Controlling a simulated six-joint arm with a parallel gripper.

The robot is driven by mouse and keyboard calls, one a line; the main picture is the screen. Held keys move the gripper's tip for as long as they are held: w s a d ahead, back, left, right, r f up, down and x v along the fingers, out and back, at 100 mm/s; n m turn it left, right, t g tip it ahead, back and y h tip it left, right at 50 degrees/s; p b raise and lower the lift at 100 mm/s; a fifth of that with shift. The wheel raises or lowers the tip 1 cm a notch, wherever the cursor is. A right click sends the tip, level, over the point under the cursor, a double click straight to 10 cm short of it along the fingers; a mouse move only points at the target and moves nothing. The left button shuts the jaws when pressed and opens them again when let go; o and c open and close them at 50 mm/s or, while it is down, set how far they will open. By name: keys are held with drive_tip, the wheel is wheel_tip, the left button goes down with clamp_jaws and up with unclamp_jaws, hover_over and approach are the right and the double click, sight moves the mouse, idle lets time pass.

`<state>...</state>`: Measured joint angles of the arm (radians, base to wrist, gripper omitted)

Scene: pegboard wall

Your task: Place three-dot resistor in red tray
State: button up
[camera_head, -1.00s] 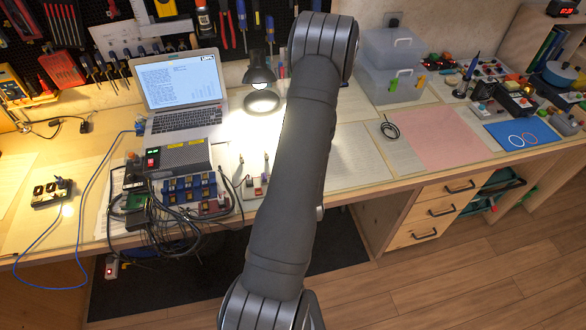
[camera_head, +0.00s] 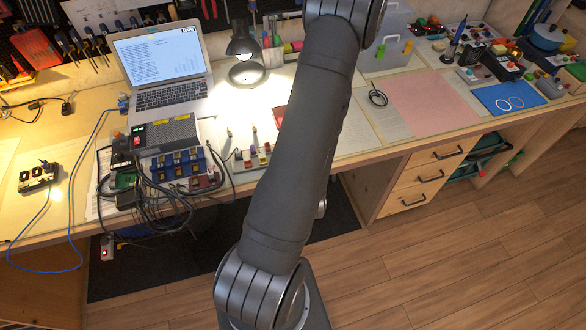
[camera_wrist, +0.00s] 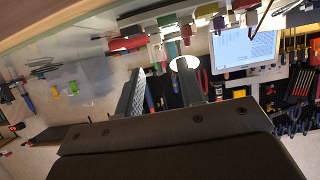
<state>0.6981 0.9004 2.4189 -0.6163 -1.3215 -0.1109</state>
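My gripper (camera_wrist: 161,70) shows in the wrist view with its two fingers apart and nothing held between them. It is out of sight in the head view, beyond the top edge. A flat red thing, likely the red tray (camera_head: 280,117), lies on the bench, partly hidden behind my arm. A red piece (camera_wrist: 127,43) at the top of the wrist view may be the same tray. Several small coloured components (camera_head: 255,155) stand on the bench left of my arm. They are too small to tell which one is the three-dot resistor.
A lit lamp (camera_head: 243,45) and a laptop (camera_head: 160,65) stand behind the components. A blue module rack (camera_head: 180,168) with tangled black cables is to their left. A pink mat (camera_head: 432,103) and a blue mat (camera_head: 508,98) lie to the right. Clear storage boxes (camera_head: 388,45) stand behind.

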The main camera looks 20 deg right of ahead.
drive_tip(key=v, duration=0.6)
drive_tip(key=shift+s+r, duration=0.2)
drive_tip(key=shift+s, duration=0.15)
drive_tip(key=o, duration=0.3)
drive_tip(key=shift+s+r, duration=0.1)
drive_tip(key=shift+s, duration=0.1)
